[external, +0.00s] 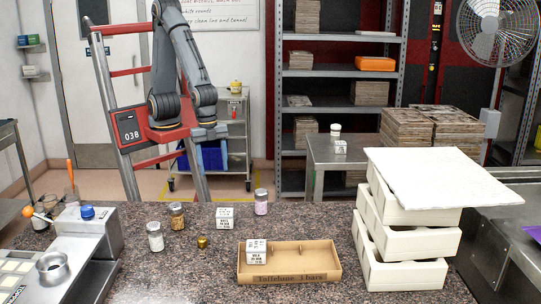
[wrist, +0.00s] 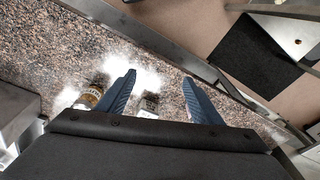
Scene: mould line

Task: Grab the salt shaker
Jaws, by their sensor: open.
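Several small jars stand on the speckled counter (external: 320,222) in the external view. One has white contents (external: 155,238), one brown contents (external: 177,216) and one pinkish contents (external: 261,202). The white-filled jar looks most like a salt shaker, but I cannot read any label to confirm it. My gripper (external: 208,132) hangs behind the counter's far edge, above and apart from the jars. In the wrist view its two blue fingers (wrist: 159,77) are spread with nothing held. A brown-filled jar (wrist: 90,96) shows left of them, and a partly hidden small object (wrist: 149,104) shows between them.
A white lettered box (external: 225,218) and a small brass piece (external: 202,243) stand among the jars. A cardboard tray (external: 308,275) holds another lettered box (external: 257,252). Stacked white moulds (external: 408,240) stand at right, a metal machine (external: 85,235) at left.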

